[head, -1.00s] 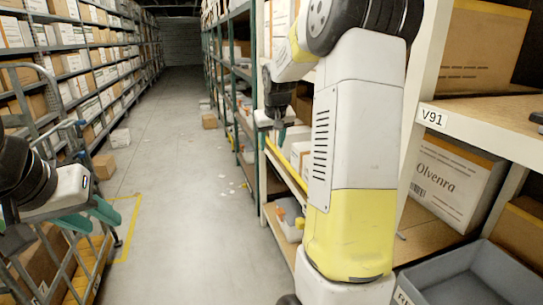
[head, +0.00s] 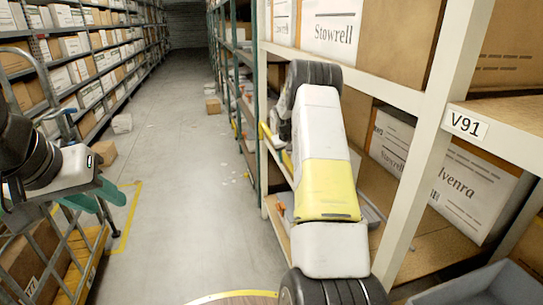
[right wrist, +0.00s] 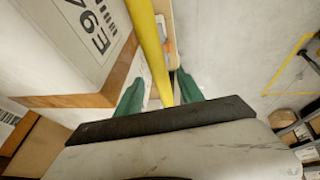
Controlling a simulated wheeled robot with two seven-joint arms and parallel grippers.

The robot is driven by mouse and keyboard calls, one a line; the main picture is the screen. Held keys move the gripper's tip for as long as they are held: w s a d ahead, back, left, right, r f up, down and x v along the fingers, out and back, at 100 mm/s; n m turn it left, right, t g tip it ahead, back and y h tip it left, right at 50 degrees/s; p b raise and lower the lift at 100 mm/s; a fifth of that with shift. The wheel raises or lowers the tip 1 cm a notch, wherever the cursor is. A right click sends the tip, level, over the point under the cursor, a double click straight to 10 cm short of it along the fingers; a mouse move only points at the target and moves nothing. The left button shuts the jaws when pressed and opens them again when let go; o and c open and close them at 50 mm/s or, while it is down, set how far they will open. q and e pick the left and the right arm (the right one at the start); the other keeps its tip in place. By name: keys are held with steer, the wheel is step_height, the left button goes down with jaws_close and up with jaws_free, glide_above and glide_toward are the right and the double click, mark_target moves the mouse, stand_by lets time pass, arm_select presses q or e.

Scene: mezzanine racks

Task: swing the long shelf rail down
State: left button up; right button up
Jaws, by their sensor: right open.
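The long shelf rail (right wrist: 148,45) is a yellow bar in the right wrist view. It runs from the top edge down between the two green fingers of my right gripper (right wrist: 158,84). The fingers stand open on either side of it; whether either touches it, I cannot tell. In the head view a short yellow piece of the rail (head: 265,133) shows beside the shelf, left of my right arm, which hides the rest and the right gripper. My left gripper (head: 105,197) hangs at the left, over the cart and away from the rail; its jaw gap is unclear.
A shelf upright (head: 418,170) and the V91 shelf board (head: 500,137) stand close right of my right arm. A grey bin (head: 480,287) is at lower right. A cart (head: 40,262) is at the left. The aisle floor (head: 185,190) is mostly clear, with small cartons farther off.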

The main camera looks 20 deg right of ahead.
steer(key=shift+x, duration=0.9)
jaws_close()
stand_by(0.8)
